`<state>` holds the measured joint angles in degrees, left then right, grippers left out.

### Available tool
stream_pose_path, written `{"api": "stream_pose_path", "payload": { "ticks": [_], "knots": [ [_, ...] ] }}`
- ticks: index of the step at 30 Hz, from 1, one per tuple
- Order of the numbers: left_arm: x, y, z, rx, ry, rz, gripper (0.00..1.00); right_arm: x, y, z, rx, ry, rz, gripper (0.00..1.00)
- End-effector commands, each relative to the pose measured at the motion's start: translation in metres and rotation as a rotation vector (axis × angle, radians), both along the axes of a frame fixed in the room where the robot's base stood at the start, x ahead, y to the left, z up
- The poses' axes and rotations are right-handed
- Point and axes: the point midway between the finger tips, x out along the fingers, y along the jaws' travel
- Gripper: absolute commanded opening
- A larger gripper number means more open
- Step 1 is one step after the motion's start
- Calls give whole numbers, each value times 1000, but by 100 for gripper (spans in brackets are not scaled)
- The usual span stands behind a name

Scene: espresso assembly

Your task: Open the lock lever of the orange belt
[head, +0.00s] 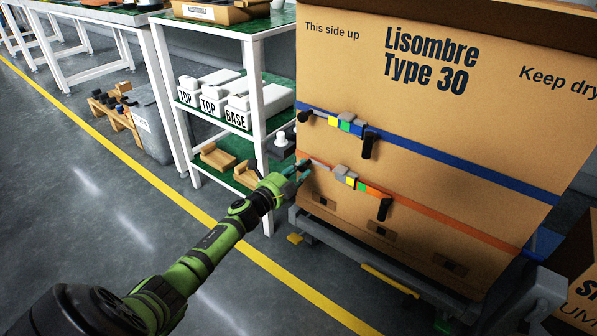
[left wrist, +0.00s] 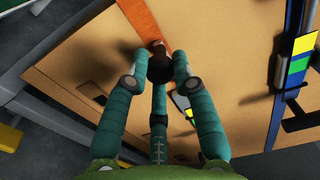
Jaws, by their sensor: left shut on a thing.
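The orange belt (head: 455,224) runs across the large cardboard box, below the blue belt. Its buckle has yellow and green blocks (head: 350,180) and a black handle (head: 385,209). A thin grey lever (head: 321,163) reaches left from the buckle to my left gripper (head: 303,168). In the left wrist view, the gripper's teal fingers (left wrist: 158,78) are shut around the dark knob (left wrist: 160,62) of the lock lever, with the orange belt (left wrist: 173,27) just beyond. The fingers partly hide the knob and buckle. My right gripper is in neither view.
The blue belt (head: 470,163) has a similar buckle with a black knob (head: 305,116) close above my gripper. The box (head: 430,120) stands on a grey cart (head: 335,235). A shelf with white bins (head: 246,112) is to the left. Open floor lies at front left.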

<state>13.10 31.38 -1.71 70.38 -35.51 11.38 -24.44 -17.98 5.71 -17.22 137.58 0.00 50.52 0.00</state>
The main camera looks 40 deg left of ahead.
Motion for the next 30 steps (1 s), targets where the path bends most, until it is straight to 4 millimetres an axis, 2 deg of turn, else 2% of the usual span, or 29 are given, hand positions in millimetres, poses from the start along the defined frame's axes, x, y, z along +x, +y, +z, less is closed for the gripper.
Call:
{"api": "stream_pose_path", "payload": {
  "ticks": [1,12,13,14,25,30],
  "knots": [
    [1,-7,3,3,-9,-17,0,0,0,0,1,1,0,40],
    [1,-8,2,7,-8,-18,0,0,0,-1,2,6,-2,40],
    [1,-8,2,6,-8,-18,38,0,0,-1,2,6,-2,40],
    [1,-8,2,6,-7,-18,49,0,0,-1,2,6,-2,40],
    [-2,-3,0,6,-1,-8,49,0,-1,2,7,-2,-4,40],
    [-18,-2,-2,6,1,-7,49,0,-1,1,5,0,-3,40]
  ]
}}
